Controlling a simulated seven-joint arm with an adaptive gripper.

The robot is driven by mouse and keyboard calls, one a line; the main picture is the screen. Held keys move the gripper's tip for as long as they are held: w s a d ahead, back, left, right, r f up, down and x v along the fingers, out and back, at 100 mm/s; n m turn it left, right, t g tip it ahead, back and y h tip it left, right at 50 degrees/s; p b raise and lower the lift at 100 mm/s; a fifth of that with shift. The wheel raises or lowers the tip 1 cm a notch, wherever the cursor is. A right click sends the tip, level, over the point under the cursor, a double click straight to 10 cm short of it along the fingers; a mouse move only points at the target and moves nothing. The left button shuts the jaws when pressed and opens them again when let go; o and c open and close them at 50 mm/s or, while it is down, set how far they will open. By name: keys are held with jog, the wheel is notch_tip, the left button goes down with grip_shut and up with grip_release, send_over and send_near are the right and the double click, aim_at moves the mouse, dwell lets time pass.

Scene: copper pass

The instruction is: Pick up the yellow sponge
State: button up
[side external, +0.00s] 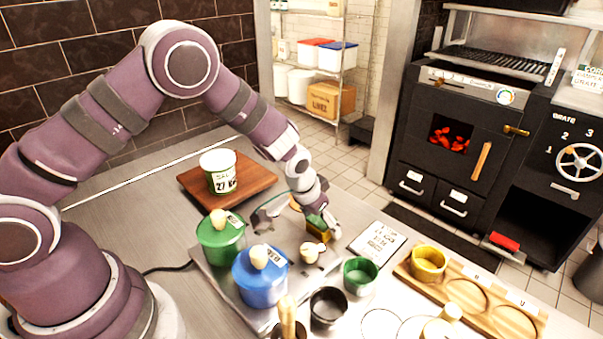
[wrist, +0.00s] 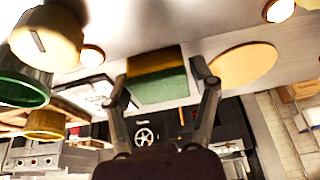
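The yellow sponge (side external: 318,234) has a green layer and stands on the steel counter, below my gripper (side external: 305,224) in the side external view. In the wrist view the sponge (wrist: 160,82) shows a large green face and a yellow-brown strip, between the two fingers of my gripper (wrist: 162,74). The fingers are spread, one on each side of the sponge. Narrow gaps seem to show at the fingertips; firm contact cannot be made out. Part of the sponge is hidden by my gripper in the side external view.
Close by stand a green lidded pot (side external: 221,243), a blue lidded pot (side external: 260,279), a green cup (side external: 359,277) and a black cup (side external: 327,307). A wooden board (side external: 248,174) bears a white-and-green tub (side external: 218,172). A wooden holder (side external: 490,300) with a yellow cup (side external: 428,264) lies right.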

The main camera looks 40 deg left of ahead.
jog(key=c, duration=0.5)
